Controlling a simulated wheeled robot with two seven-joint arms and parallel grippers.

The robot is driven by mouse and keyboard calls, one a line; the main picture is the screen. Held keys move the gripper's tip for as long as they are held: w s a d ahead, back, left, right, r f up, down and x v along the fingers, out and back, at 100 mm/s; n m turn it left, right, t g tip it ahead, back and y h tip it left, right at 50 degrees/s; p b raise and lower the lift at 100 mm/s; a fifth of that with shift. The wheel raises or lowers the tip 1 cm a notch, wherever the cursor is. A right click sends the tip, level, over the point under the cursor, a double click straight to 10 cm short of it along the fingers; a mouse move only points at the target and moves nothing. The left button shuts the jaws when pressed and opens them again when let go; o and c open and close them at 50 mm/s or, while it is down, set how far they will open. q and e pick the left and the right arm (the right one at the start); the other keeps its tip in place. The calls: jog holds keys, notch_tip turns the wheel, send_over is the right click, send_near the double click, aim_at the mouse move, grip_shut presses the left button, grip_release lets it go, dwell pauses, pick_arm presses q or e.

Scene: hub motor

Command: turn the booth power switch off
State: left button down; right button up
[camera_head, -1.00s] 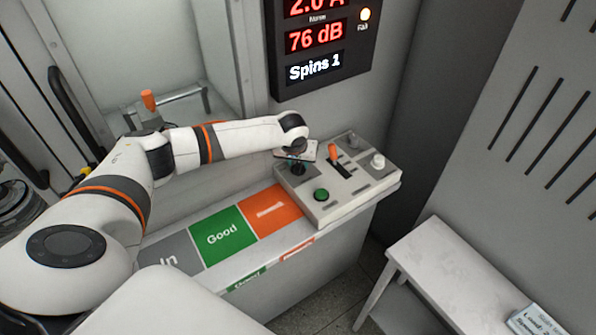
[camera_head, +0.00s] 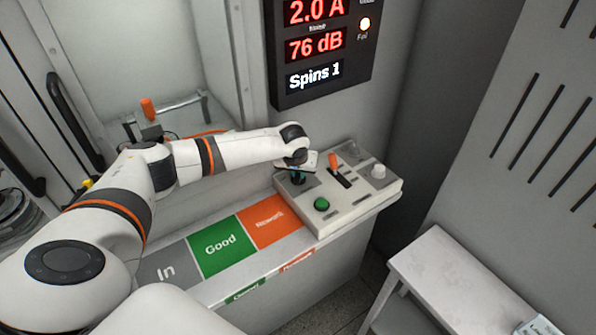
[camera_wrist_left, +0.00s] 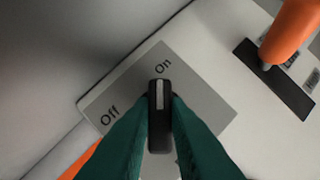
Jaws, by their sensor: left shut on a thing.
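The booth power switch is a black rotary knob (camera_wrist_left: 159,88) with a white pointer line, on a grey plate (camera_wrist_left: 205,100) marked Off and On. In the left wrist view its pointer faces the On mark, with Off to the left. My left gripper (camera_wrist_left: 160,118) has its teal fingers shut on the knob, one on each side. In the head view the left gripper (camera_head: 297,178) is over the left end of the control box (camera_head: 335,205), where hand and fingers mostly hide the knob. My right gripper is not in view.
A display (camera_head: 320,48) above reads 2.0 A, 76 dB and Spins 1. A white table (camera_head: 450,275) stands at the lower right.

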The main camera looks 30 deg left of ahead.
pick_arm(q)
jog(key=n+p, duration=0.2)
jog(key=n+y+p, duration=0.1)
jog(key=p, duration=0.2)
jog(key=shift+d+r+n+g, duration=0.15)
jog(key=shift+d+n+g, duration=0.05)
jog(key=shift+n+g, duration=0.2)
jog(key=shift+n+y+p, duration=0.3)
jog(key=shift+n+p, duration=0.5)
jog(key=n, duration=0.1)
jog(key=n+g+p, duration=0.1)
jog(key=shift+w+f+n+y, duration=0.1)
jog(key=shift+f+n+y, duration=0.1)
jog(key=shift+n+y, duration=0.15)
jog(key=n+g, duration=0.1)
jog(key=n, duration=0.2)
jog(key=shift+d+f, duration=0.1)
jog(key=shift+w+n+g+b, duration=0.15)
jog(key=shift+n+g+b, duration=0.35)
jog(key=shift+n, duration=0.35)
jog(key=shift+f+n+g+b, duration=0.1)
jog(key=shift+n+g+b, duration=0.55)
jog(key=shift+n, duration=0.55)
jog(key=shift+w+n+g+b, duration=0.1)
jog(key=shift+n+g+b, duration=0.25)
jog(key=shift+n+b, duration=0.85)
jog(key=shift+r+n, duration=0.2)
jog(key=shift+n, duration=0.1)
